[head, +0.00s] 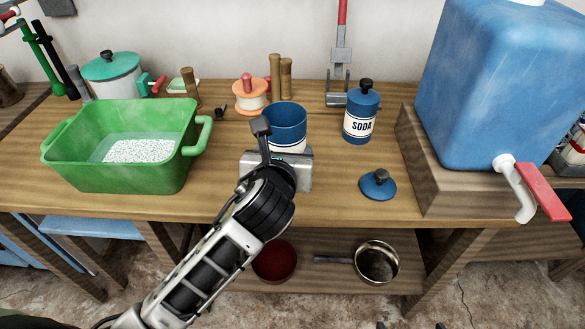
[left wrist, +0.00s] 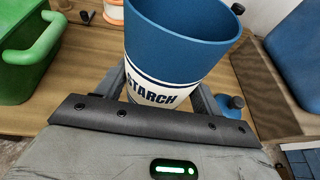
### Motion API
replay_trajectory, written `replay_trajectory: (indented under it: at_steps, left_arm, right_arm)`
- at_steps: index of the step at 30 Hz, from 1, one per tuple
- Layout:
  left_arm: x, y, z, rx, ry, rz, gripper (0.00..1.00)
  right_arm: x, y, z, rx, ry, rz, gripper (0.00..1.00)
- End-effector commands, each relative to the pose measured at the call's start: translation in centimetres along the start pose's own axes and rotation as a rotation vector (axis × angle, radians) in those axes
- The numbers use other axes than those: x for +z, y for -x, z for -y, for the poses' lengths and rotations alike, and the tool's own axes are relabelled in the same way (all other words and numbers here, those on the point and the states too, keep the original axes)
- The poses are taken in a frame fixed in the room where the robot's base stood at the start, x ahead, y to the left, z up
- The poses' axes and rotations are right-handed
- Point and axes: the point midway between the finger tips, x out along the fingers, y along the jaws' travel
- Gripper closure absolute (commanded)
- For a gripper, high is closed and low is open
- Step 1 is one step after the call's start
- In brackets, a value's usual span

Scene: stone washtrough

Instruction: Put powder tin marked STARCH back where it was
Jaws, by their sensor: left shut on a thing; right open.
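The blue powder tin (head: 287,120) has no lid on it and stands upright; its white band reads STARCH in the left wrist view (left wrist: 165,97). My left gripper (head: 278,158) is shut on the tin from the front. The tin's lower part is hidden behind the gripper, so I cannot tell whether it touches the table. A blue lid with a dark knob (head: 378,185) lies on the table to its right. Two dark tips at the bottom edge of the head view belong to my right gripper (head: 409,326), open and far from the tin.
A lidded blue SODA tin (head: 361,118) stands right of the held tin. A green tub (head: 120,170) with white grains is at left, a blue tank (head: 490,90) with a red-handled tap at right. A spool (head: 250,96) and wooden pegs stand behind. A pan (head: 376,262) sits below.

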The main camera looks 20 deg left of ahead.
Motion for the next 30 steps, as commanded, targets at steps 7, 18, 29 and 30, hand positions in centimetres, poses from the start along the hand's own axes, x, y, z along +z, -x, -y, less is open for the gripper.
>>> replay_trajectory:
  at_steps: [7,18,29,30]
  left_arm:
    - [-2.7,-5.5,0.7,0.000,0.002,-0.001,0.59]
    - [-4.8,-8.2,1.0,-0.001,0.001,-0.002,0.59]
    - [-6.7,-8.9,1.0,-0.002,0.001,0.002,0.59]
    - [-6.7,-8.9,1.0,-0.002,0.001,0.002,0.59]
  right_arm:
    - [0.8,-0.6,0.0,-0.003,0.003,0.005,0.05]
    - [0.8,-0.8,0.1,-0.009,-0.003,-0.009,0.05]
    - [0.5,-0.7,0.4,-0.014,-0.019,-0.021,0.05]
    - [0.4,-0.7,0.4,-0.014,-0.021,-0.023,0.05]
